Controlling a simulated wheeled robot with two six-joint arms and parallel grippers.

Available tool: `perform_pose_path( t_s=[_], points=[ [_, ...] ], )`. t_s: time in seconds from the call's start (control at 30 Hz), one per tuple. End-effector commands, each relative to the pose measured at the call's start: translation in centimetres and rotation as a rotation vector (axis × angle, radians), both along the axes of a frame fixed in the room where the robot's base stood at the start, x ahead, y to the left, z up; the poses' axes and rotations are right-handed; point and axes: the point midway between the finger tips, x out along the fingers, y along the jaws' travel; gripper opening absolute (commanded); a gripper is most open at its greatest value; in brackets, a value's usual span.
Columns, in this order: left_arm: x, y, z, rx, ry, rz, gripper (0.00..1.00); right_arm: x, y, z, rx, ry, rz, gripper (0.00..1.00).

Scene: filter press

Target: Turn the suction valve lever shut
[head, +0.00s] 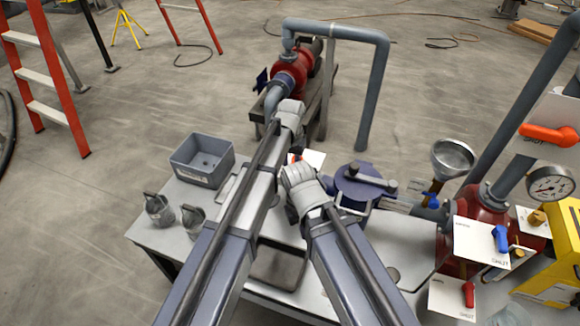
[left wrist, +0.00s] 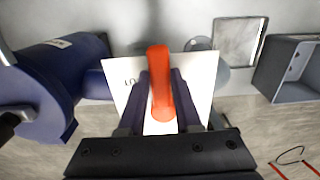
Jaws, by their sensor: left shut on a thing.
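The orange lever (left wrist: 160,75) stands in front of a white plate (left wrist: 204,75) with partly hidden lettering in the left wrist view. My left gripper (left wrist: 161,100) has one dark finger on each side of the lever and is shut on it. In the head view my left gripper (head: 291,122) is over the bench's far side. A small orange-red bit, apparently the lever (head: 296,152), and the white plate (head: 315,159) show there, mostly hidden by my arms. My right gripper (head: 303,188) is close in front of them; its fingers are hidden.
A blue round-lidded vessel (head: 362,182) stands right of my right gripper. A grey bin (head: 203,158) is at the bench's left. A red pump (head: 289,77) with a grey pipe is behind. Other levers, including an orange one (head: 548,134), are at the right.

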Motion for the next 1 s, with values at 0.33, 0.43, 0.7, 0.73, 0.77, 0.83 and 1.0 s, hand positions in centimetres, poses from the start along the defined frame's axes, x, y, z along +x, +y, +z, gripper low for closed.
perform_pose_path(
  t_s=[0.33,0.43,0.7,0.73,0.77,0.83,1.0],
  points=[
    [-0.03,-0.12,0.00,-0.002,0.001,0.010,0.00,0.00,0.00,0.00,0.000,0.000,0.000,0.00],
    [-0.03,-0.13,0.00,-0.002,0.001,0.010,0.36,0.00,0.00,0.00,0.000,0.000,0.000,0.00],
    [-0.02,-0.08,0.00,-0.001,0.000,0.008,0.62,0.00,0.00,0.00,0.000,0.000,0.000,0.00],
    [-0.02,-0.07,0.00,-0.001,0.000,0.008,0.62,0.00,0.00,0.00,0.000,0.000,0.000,0.00],
    [-0.02,-0.07,0.00,-0.001,0.000,0.008,0.62,0.00,0.00,0.00,0.000,0.000,0.000,0.00],
    [-0.01,-0.06,0.00,-0.001,0.000,0.008,0.62,0.00,0.00,0.00,0.000,0.000,0.000,0.00],
    [-0.01,-0.05,0.21,-0.001,0.000,0.007,0.62,0.00,0.00,0.21,0.000,0.000,0.000,0.00]
  ],
)
